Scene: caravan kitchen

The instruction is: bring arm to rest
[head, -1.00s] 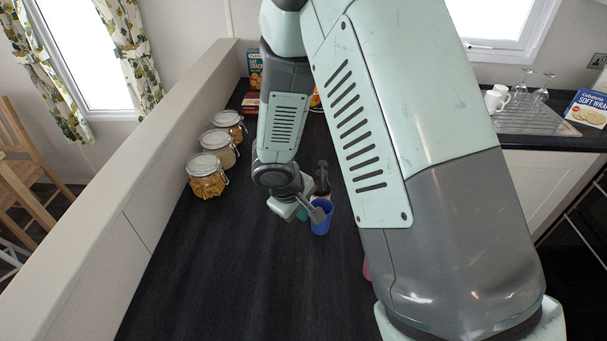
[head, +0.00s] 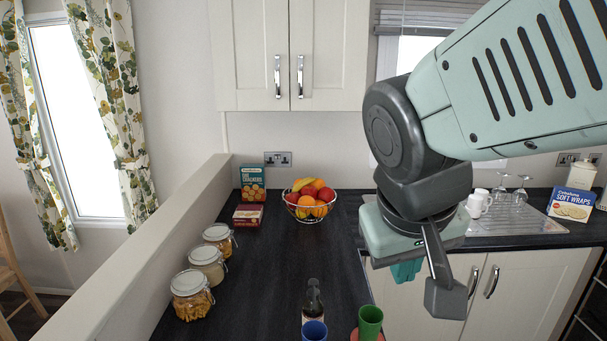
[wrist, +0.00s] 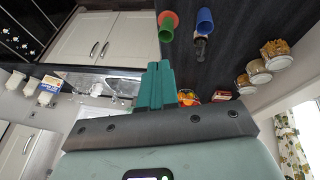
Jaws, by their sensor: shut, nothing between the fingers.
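My gripper (head: 406,271) hangs at the right of the head view, in front of the white base cupboards and clear of the worktop. Its teal fingers point down and are partly hidden by my wrist. In the wrist view my gripper (wrist: 155,68) shows its two teal fingers shut together with nothing between them. My arm reaches in from the upper right and is bent at the wrist.
The dark worktop (head: 260,270) holds a blue cup (head: 314,332), a green cup (head: 370,322), a dark bottle (head: 313,300), several jars (head: 191,295) and a fruit bowl (head: 310,205). A drainer (head: 520,222) with glasses stands behind my wrist.

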